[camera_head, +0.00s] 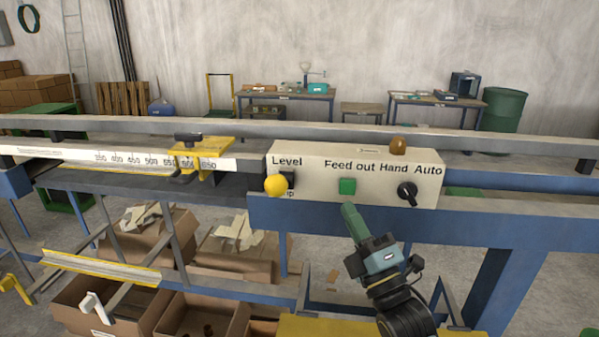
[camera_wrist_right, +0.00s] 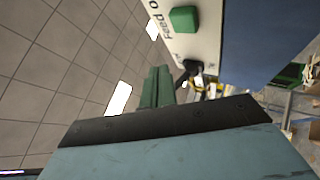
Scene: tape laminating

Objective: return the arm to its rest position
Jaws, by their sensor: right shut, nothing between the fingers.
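My right gripper (camera_head: 350,210) is shut and empty. Its green fingers point up toward the control panel (camera_head: 310,168), just below the green Feed out button (camera_head: 347,186). In the right wrist view the shut fingers (camera_wrist_right: 157,88) stand in the middle, and the green button (camera_wrist_right: 184,19) shows above them, apart from them. The panel also has a yellow knob (camera_head: 275,186) under the Level label and a black Hand/Auto switch (camera_head: 407,193) at the right. My left gripper is not in view.
A grey rail (camera_head: 230,127) and blue beam (camera_head: 480,220) run across the front. A yellow clamp (camera_head: 205,160) sits on the measuring scale at left. Cardboard boxes (camera_head: 140,240) stand below. Tables and a green barrel (camera_head: 503,108) are far behind.

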